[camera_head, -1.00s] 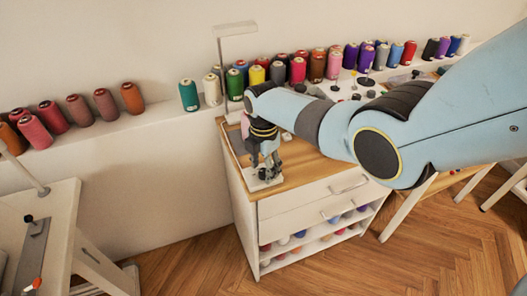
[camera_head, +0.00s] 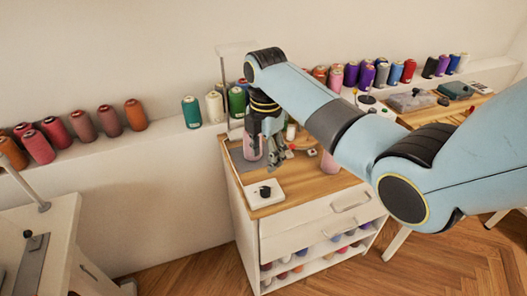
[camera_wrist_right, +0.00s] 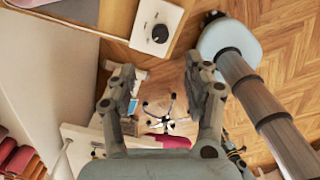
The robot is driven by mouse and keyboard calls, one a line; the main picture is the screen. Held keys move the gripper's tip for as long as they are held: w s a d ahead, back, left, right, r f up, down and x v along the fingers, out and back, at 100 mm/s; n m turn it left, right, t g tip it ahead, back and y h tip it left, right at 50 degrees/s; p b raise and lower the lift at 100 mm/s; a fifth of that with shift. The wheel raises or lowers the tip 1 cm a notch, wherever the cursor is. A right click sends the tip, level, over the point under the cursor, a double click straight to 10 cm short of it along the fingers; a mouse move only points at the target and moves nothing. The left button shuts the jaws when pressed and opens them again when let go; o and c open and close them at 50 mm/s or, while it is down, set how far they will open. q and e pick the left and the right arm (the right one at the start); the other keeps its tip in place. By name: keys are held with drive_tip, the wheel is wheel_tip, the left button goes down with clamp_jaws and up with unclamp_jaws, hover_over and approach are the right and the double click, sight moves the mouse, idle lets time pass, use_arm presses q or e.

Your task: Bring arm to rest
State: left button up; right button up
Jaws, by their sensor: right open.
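My right arm reaches in from the right side of the head view. Its gripper (camera_head: 276,163) hangs above the wooden top of the white cabinet (camera_head: 290,226). In the right wrist view the gripper's two fingers (camera_wrist_right: 162,75) are spread wide with nothing between them. A small white block with a black knob (camera_head: 265,193) sits on the cabinet's near left corner, apart from the fingers. It also shows in the wrist view (camera_wrist_right: 157,27). My left gripper is not in view.
A pink spool (camera_head: 330,163) stands on the cabinet top, partly behind my arm. Several thread spools (camera_head: 192,112) line the wall ledge. A white table (camera_head: 42,235) stands at the left and a wooden table (camera_head: 440,112) at the back right. Open floor lies in front.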

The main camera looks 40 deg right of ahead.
drive_tip(key=shift+f, duration=0.1)
drive_tip(key=s+f+m+b, duration=0.9)
drive_tip(key=s+f, duration=1.4)
drive_tip(key=f, duration=0.3)
drive_tip(key=s+f+m+b, duration=0.9)
drive_tip(key=s+f, duration=1.4)
drive_tip(key=f, duration=0.3)
drive_tip(key=shift+s+f+m+t+h, duration=0.15)
drive_tip(key=shift+s+m+t+h, duration=0.25)
drive_tip(key=shift+m, duration=0.4)
